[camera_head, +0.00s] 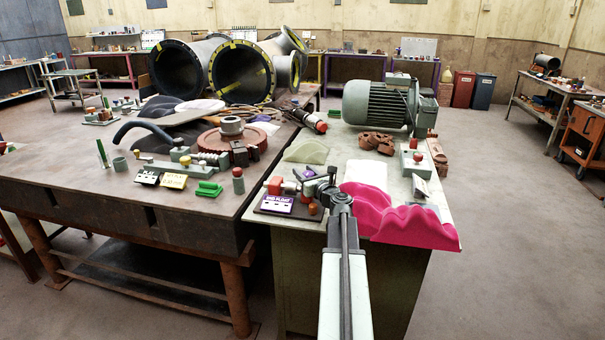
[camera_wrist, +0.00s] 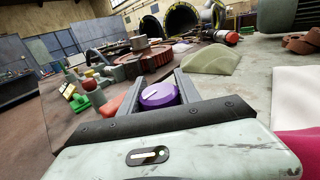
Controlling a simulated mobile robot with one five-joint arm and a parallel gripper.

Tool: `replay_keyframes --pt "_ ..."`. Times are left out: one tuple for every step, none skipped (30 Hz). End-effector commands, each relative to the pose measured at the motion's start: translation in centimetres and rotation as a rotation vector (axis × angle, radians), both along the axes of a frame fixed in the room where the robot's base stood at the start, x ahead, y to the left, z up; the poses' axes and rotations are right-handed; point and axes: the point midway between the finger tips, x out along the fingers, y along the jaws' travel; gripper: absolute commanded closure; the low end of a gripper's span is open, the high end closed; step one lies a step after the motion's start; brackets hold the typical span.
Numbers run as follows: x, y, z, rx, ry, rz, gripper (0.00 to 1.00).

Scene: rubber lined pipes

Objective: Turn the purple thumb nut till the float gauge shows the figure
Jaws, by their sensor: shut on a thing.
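The purple thumb nut (camera_wrist: 158,95) sits between the two fingers of my gripper (camera_wrist: 160,88) in the wrist view. A thin pale line marks its top. My gripper is shut on it. In the head view my gripper (camera_head: 322,181) is at the left part of the green bench, and a bit of purple (camera_head: 309,172) shows beside it. A purple label plate (camera_head: 277,204) with white patches stands at the bench's front left; its lettering seems to include "FLOAT". The float gauge's reading cannot be made out in either view.
A bright pink wavy sheet (camera_head: 405,217) lies right of my arm. A green motor (camera_head: 378,103) stands behind. The brown table (camera_head: 120,200) at left holds a red flanged wheel (camera_head: 231,141) and small fittings.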

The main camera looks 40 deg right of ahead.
Motion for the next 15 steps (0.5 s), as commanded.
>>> replay_keyframes --pt "-0.03 0.20 0.00 0.002 -0.001 -0.025 1.00" --pt "-0.03 0.14 0.00 0.002 -0.001 -0.042 1.00" --pt "-0.04 0.07 0.00 0.002 -0.001 -0.062 1.00" --pt "-0.04 0.03 0.00 0.002 -0.001 -0.075 1.00" --pt "-0.08 -0.06 0.00 0.002 -0.001 -0.089 1.00" --pt "-0.09 -0.11 -0.01 0.002 -0.001 -0.104 1.00" --pt "-0.09 -0.14 -0.01 0.002 -0.001 -0.115 1.00" --pt "-0.07 -0.16 -0.01 0.002 -0.001 -0.123 1.00" --pt "-0.07 -0.20 -0.01 0.002 -0.001 -0.134 1.00" --pt "-0.07 -0.20 -0.01 0.002 -0.001 -0.140 1.00" --pt "-0.06 -0.22 -0.01 0.002 -0.001 -0.146 1.00" --pt "-0.08 -0.27 -0.01 0.002 -0.001 -0.154 1.00" --pt "-0.07 -0.28 -0.01 0.002 -0.001 -0.157 1.00" --pt "-0.07 -0.28 -0.01 0.002 -0.001 -0.160 1.00" --pt "-0.07 -0.29 -0.01 0.002 -0.001 -0.163 1.00"
